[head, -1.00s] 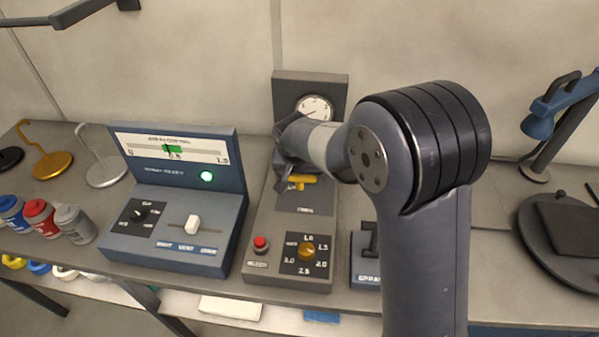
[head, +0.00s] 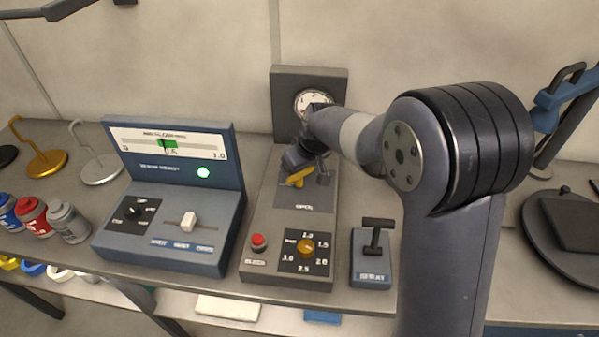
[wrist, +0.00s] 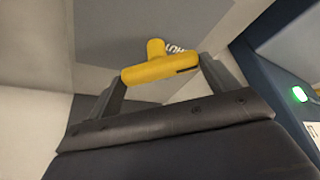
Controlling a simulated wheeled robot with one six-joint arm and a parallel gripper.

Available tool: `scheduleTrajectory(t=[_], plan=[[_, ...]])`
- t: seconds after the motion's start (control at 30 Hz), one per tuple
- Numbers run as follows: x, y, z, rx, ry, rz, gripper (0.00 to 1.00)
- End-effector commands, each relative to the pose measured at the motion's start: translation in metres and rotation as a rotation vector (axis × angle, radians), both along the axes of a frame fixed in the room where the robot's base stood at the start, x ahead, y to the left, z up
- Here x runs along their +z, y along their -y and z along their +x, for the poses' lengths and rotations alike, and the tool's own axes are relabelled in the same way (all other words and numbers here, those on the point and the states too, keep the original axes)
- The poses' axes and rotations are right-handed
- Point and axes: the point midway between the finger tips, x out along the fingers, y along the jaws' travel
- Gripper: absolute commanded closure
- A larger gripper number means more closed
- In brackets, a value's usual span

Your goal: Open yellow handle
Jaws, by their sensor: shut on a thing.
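The yellow handle (head: 297,178) is on the grey panel (head: 290,207) in the middle of the bench, below a round gauge. In the wrist view the yellow handle (wrist: 160,66) is a short bar on a stub, lying between my two fingers. My gripper (head: 307,177) reaches down to it from above and is shut on it; the wrist view also shows my gripper (wrist: 163,78) with a finger at each end of the bar. My wrist partly covers the gauge (head: 318,103). The panel lettering near the handle is partly hidden and hard to read.
A blue console (head: 170,225) with a lit green lamp stands at left. A red button (head: 259,242) and an orange knob (head: 306,246) are on the panel's front. A black T-lever (head: 374,240) is at right. Several paint bottles (head: 33,213) stand far left.

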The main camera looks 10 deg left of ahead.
Motion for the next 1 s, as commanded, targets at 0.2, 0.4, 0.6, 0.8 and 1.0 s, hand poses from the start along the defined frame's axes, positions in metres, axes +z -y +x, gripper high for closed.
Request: scheduleTrajectory(t=[0.2, 0.4, 0.6, 0.8, 1.0], plan=[[-0.0035, 0.0009, 0.0019, 0.205, 0.001, 0.002, 0.41], [-0.0029, 0.0014, 0.0031, 0.394, 0.002, 0.002, 0.41], [-0.0015, 0.0017, 0.0039, 0.569, 0.001, 0.0, 0.41], [-0.0009, 0.0017, 0.0045, 0.708, 0.002, -0.001, 0.41], [-0.0002, 0.0016, 0.0048, 0.8, 0.002, -0.002, 0.41]])
